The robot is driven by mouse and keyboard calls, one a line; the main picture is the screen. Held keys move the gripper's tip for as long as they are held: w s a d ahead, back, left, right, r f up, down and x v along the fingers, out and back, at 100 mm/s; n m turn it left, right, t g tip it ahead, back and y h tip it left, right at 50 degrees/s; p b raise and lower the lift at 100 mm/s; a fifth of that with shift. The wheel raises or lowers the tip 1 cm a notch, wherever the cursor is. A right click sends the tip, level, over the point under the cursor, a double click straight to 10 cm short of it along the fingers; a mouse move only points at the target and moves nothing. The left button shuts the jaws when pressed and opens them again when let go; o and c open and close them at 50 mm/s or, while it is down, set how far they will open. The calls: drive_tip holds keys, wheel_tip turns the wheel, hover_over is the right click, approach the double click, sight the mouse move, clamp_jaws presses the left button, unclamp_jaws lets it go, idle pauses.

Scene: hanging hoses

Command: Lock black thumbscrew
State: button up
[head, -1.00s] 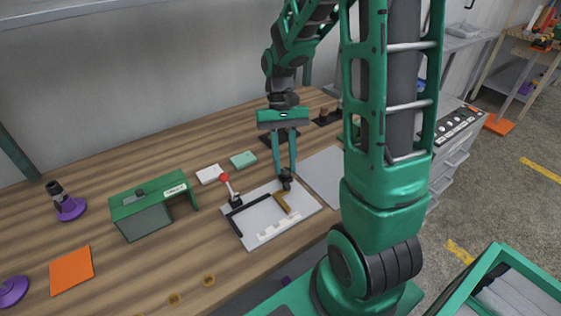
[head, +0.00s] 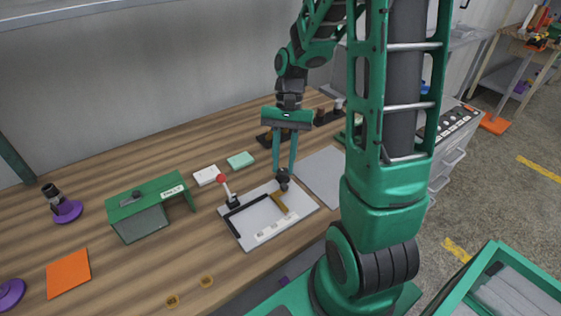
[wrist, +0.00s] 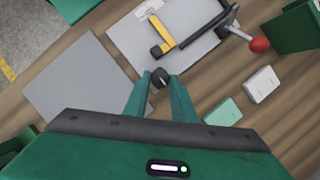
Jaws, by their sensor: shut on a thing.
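The black thumbscrew (head: 283,183) is a small dark knob at the back right edge of the light grey fixture plate (head: 252,213). In the wrist view the thumbscrew (wrist: 160,77) sits between my fingertips, and they partly hide it. My gripper (head: 283,174) points down from above and is shut on the knob; it also shows in the wrist view (wrist: 160,82). A yellow bar (head: 279,201) lies on the plate close by, with a second black knob (wrist: 156,51) at its end in the wrist view. The thumbscrew's thread is hidden.
A red-knobbed lever (head: 222,181) stands at the plate's left corner, beside a black L-shaped rail (head: 234,228). White (head: 205,176) and mint (head: 240,160) boxes lie behind. A green housing (head: 150,205) stands left. A flat grey sheet (head: 322,174) lies right.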

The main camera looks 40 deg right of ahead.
drive_tip(key=shift+w, duration=0.15)
drive_tip(key=o, duration=0.8)
drive_tip(key=v, duration=1)
drive_tip(key=shift+r, duration=0.4)
drive_tip(key=s+n+t+h, duration=0.1)
drive_tip(key=s, duration=0.5)
drive_tip(key=s+d+f+n+t+h, duration=0.1)
drive_tip(key=s, duration=0.6)
drive_tip(key=s+d+t+h, duration=0.1)
drive_tip(key=s, duration=0.5)
drive_tip(key=shift+s+f+n, duration=0.35)
drive_tip(key=shift+n, duration=0.05)
